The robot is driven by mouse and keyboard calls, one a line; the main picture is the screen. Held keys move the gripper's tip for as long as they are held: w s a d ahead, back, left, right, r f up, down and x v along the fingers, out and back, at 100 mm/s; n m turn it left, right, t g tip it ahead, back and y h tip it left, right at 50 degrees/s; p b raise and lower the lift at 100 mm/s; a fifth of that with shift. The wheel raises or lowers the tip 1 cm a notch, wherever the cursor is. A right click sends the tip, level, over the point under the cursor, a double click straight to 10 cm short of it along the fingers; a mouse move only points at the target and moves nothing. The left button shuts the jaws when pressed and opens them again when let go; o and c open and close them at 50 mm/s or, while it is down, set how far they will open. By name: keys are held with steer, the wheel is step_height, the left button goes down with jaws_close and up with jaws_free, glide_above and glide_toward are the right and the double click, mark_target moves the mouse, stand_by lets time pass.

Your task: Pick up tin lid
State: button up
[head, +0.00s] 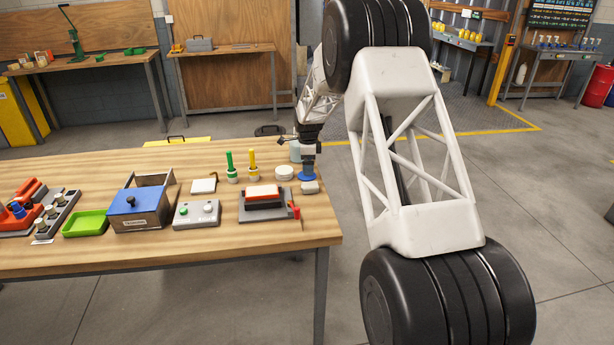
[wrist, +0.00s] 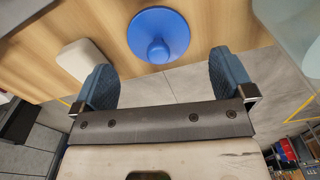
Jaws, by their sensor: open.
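A round blue lid with a knob in its middle, which looks like the tin lid (head: 307,176), lies on the wooden table near its right end. In the wrist view the blue lid (wrist: 158,30) shows whole, ahead of the fingers and roughly centred between them. My gripper (wrist: 160,76) is open, with its two blue-grey padded fingers wide apart and nothing between them. In the head view my gripper (head: 308,157) hangs above the lid, pointing down. The exact gap between fingers and lid is hard to tell.
A pale rounded block (head: 310,187) lies close beside the lid; a white round piece (head: 284,172) is left of it. A pale blue container (head: 295,152) stands behind. The table's right edge is near.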

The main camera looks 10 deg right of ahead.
steer(key=shift+f, duration=1.8)
steer(key=c, duration=0.9)
